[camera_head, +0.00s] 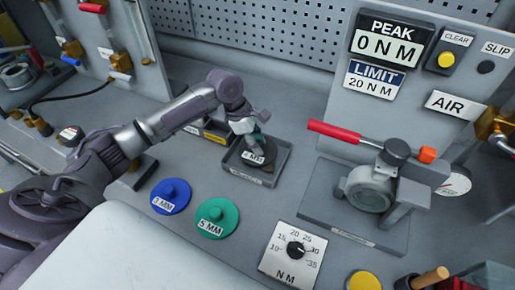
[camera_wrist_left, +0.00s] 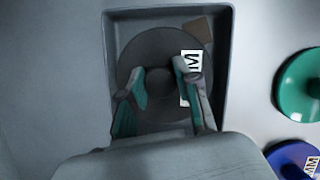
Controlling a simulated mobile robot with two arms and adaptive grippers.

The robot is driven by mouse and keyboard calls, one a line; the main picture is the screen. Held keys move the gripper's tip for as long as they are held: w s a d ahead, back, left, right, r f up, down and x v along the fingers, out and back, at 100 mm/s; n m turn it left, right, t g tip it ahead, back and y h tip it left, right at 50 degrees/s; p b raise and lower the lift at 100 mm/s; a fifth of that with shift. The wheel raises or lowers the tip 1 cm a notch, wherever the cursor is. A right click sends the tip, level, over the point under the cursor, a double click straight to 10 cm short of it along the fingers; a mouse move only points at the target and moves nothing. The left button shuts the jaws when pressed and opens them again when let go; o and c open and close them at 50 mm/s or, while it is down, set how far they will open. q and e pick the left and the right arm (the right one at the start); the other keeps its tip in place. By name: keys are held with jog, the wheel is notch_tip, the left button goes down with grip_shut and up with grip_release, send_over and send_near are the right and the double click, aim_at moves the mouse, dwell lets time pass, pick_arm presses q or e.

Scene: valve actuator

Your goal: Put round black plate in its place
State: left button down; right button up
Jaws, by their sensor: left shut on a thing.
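The round black plate (camera_head: 261,158) has a white label and a knob in its middle. In the head view it is at a grey open tray (camera_head: 279,177) in the middle of the bench. In the left wrist view the black plate (camera_wrist_left: 146,60) lies within the outline of the tray (camera_wrist_left: 170,14). My left gripper (camera_head: 250,137) is above it, with its fingers shut on the plate's knob. The fingertips (camera_wrist_left: 161,80) stand on both sides of the knob. I cannot tell whether the plate touches the tray floor. My right gripper is not in view.
A blue plate (camera_head: 171,193) and a green plate (camera_head: 218,215) lie in front of the tray. A vise-like valve fixture (camera_head: 370,188) with a red handle (camera_head: 335,132) stands to the right. A dial box (camera_head: 289,255) is at the front. Bench between tray and fixture is clear.

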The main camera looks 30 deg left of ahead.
pick_arm(q)
notch_tip(320, 180, down, 2)
jog(key=shift+f, duration=0.45)
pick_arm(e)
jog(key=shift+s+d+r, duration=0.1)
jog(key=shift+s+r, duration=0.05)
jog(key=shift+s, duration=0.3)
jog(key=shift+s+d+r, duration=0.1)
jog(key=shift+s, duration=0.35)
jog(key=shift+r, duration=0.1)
pick_arm(q)
jog(key=c, duration=0.8)
grip_release()
jog(key=shift+s+f, duration=0.1)
jog(key=shift+f, duration=0.05)
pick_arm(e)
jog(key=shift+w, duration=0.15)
pick_arm(q)
jog(key=v, duration=1.2)
jog(key=shift+b, duration=0.4)
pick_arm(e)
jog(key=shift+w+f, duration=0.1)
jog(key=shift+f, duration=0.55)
